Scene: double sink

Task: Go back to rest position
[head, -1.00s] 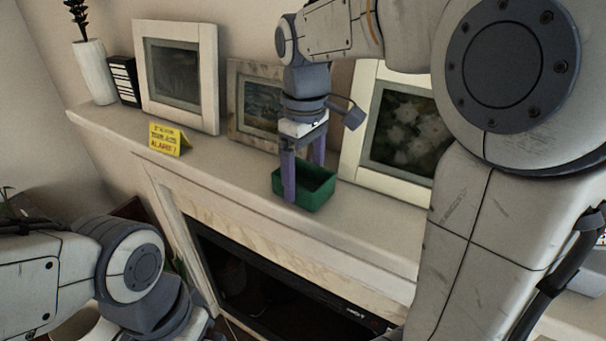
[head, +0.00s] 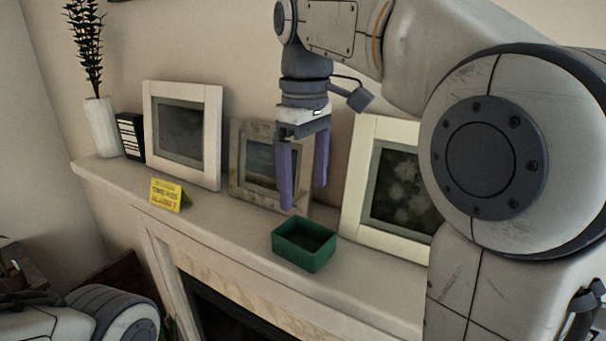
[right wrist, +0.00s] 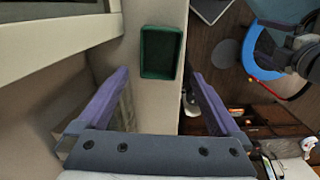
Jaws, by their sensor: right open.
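My right gripper (head: 303,180) is open and empty, with its purple fingers pointing down above the mantel shelf. The small green open box (head: 304,246) stands on the shelf just below the fingertips, apart from them. In the right wrist view, the green box (right wrist: 161,52) lies ahead of the spread fingers (right wrist: 160,95) and looks empty. My left arm shows at the lower left of the head view, but its gripper is out of the picture.
The mantel shelf (head: 235,218) holds a yellow sign (head: 168,195), a white vase (head: 101,127), a black box (head: 131,136) and framed pictures. The large white frame (head: 352,200) stands close to the right of the gripper. A fireplace opening (head: 225,315) lies below.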

